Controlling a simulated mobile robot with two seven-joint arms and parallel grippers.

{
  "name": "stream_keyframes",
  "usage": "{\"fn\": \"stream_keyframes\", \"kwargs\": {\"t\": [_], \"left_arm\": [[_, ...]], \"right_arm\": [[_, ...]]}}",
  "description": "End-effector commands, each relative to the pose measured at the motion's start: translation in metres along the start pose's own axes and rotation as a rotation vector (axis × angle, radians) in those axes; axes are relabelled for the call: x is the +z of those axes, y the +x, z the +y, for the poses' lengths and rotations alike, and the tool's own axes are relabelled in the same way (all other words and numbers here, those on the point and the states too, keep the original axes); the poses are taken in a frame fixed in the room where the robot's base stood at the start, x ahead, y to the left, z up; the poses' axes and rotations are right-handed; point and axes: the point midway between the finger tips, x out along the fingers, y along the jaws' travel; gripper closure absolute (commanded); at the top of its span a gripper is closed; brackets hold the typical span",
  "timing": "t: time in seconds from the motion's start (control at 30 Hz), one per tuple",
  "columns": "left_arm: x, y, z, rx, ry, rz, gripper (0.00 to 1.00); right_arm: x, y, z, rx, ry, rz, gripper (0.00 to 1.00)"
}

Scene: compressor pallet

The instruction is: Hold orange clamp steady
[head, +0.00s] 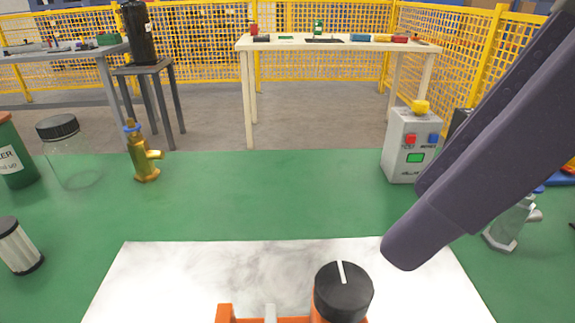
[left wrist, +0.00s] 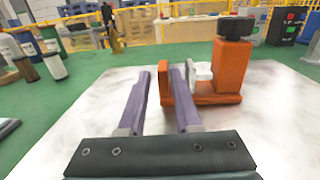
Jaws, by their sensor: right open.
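The orange clamp (left wrist: 232,67) stands on the white sheet in the left wrist view, with a black knob on its tall post and a grey screw part toward its lower jaw. In the head view only its black knob (head: 343,292) and bits of its orange body show at the bottom edge. My left gripper (left wrist: 160,85) has two purple fingers, parallel and apart. Its right finger overlaps the clamp's lower jaw in the picture; contact is unclear. My right gripper (head: 405,250) comes in from the right above the sheet, open, its fingers mostly overlapping, apart from the clamp.
The white sheet (head: 200,262) lies on a green table (head: 240,190). A brass valve (head: 143,155), a clear jar (head: 75,160) and a filter (head: 18,247) stand on the left. A grey control box (head: 405,150) stands at the back right. The table's middle is clear.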

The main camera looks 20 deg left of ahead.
Motion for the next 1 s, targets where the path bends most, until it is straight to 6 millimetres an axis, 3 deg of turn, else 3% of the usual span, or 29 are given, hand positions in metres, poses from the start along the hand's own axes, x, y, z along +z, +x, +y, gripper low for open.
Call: {"fn": "stream_keyframes", "kwargs": {"t": [0.2, 0.43, 0.87, 1.0], "left_arm": [[0.002, 0.041, 0.000, 0.000, 0.000, -0.006, 0.68], [0.001, 0.075, 0.000, -0.001, 0.001, -0.004, 0.68], [0.001, 0.086, 0.000, -0.001, 0.002, -0.001, 0.68], [0.001, 0.086, 0.000, -0.001, 0.002, -0.002, 0.83]], "right_arm": [[0.000, 0.000, 0.000, 0.000, 0.000, 0.000, 0.50], [0.000, 0.000, 0.000, 0.000, 0.000, 0.000, 0.50], [0.000, 0.000, 0.000, 0.000, 0.000, 0.000, 0.50], [0.000, 0.000, 0.000, 0.000, 0.000, 0.000, 0.50]]}}
